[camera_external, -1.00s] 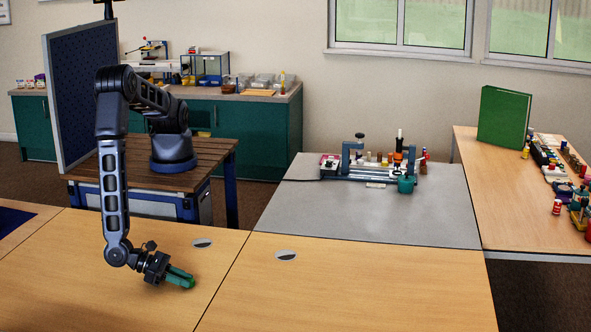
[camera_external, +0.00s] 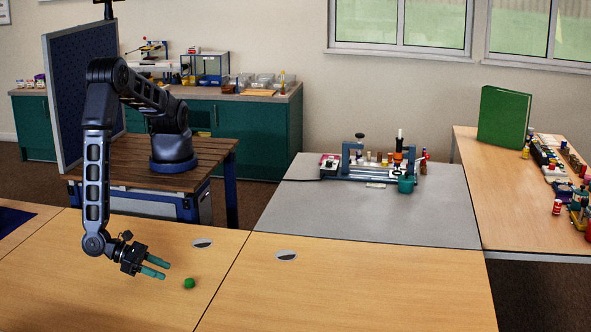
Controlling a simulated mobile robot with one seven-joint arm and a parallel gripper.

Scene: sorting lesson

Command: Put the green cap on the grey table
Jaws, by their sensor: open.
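The small green cap (camera_external: 189,283) lies on the light wooden table, left of the seam between two table tops. My gripper (camera_external: 160,268) is open and empty, with its green fingers pointing right. It is to the left of the cap and apart from it. The grey table (camera_external: 350,217) stands behind and to the right, with a bare front half.
At the back of the grey table stand a blue-framed device (camera_external: 352,160) and a teal pot (camera_external: 405,184). A green book (camera_external: 503,117) and several small items are on the right wooden table. The front wooden table (camera_external: 350,290) is mostly clear.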

